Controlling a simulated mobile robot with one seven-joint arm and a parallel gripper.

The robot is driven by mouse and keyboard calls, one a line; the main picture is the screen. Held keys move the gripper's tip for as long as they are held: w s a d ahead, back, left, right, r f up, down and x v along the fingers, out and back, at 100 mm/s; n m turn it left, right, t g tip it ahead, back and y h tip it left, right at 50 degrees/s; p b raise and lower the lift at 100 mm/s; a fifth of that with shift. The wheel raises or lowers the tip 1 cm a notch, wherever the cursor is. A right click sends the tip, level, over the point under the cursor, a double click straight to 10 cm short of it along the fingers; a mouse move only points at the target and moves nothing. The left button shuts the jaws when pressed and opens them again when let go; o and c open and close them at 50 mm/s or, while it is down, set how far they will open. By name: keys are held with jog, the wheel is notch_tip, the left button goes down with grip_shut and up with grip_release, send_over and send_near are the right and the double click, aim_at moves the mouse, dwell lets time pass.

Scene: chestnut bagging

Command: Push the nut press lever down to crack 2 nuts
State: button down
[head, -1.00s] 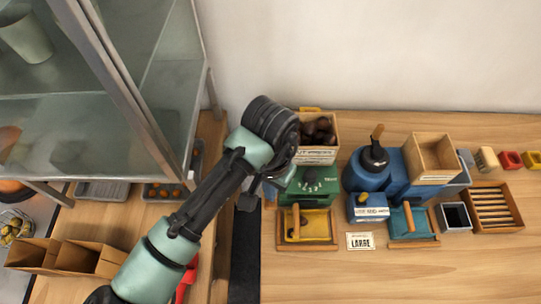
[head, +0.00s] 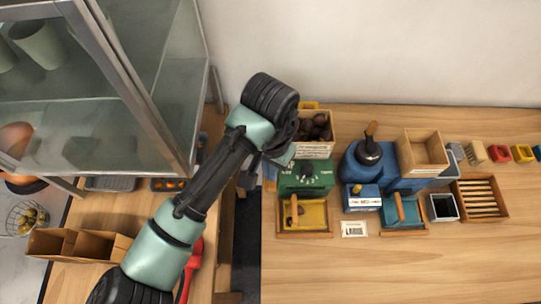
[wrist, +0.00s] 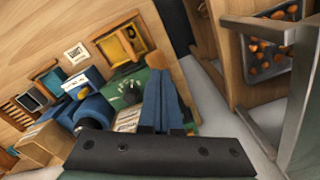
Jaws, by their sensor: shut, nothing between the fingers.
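My gripper (wrist: 158,76) is shut and empty, its two blue fingers together in the wrist view. In the head view that green machine (head: 306,176) stands right of my wrist, with a yellow tray (head: 316,214) in front. I cannot tell which part is the press lever. Dark chestnuts (head: 315,127) lie in a wooden box behind the green machine.
A glass cabinet (head: 130,110) stands close on the left. A teal tray (head: 403,213), slatted wooden tray (head: 482,199) and empty wooden box (head: 425,150) are right. The counter's front right is clear.

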aim_at(271, 186)
jog(key=shift+f+b, duration=0.7)
jog(key=shift+f, duration=0.4)
jog(key=shift+f+b, duration=0.7)
jog(key=shift+f, duration=0.4)
jog(key=shift+s+f+b, duration=0.25)
jog(key=shift+f+b, duration=0.45)
jog(key=shift+f, duration=0.4)
jog(key=shift+s+f+b, duration=0.2)
jog(key=shift+f+b, duration=0.5)
jog(key=shift+f, duration=0.5)
